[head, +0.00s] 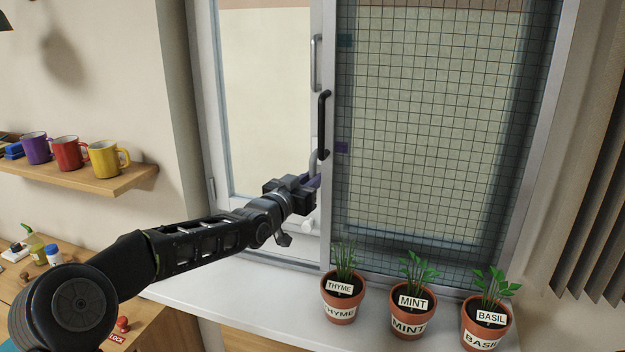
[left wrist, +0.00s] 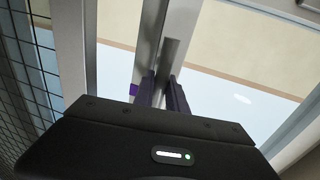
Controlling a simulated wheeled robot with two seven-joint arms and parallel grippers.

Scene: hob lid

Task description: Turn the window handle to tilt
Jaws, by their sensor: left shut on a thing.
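The window (head: 268,110) stands in front of me, with its pale frame on the left and a mesh screen covering the right part. A grey handle (head: 313,162) sits low on the upright frame member at the screen's left edge. My left gripper (head: 312,181) reaches it from the left and is shut on it. In the left wrist view, the grey handle (left wrist: 170,55) stands up between the two purple-dark fingers (left wrist: 161,90). The gripper hides the handle's lower part and pivot. My right gripper is in neither view.
A grey upright bar (head: 316,62) is higher up. Thyme (head: 342,306), mint (head: 407,318) and basil (head: 484,326) pots stand on the sill (head: 240,296). Mugs stand on a left shelf (head: 90,187).

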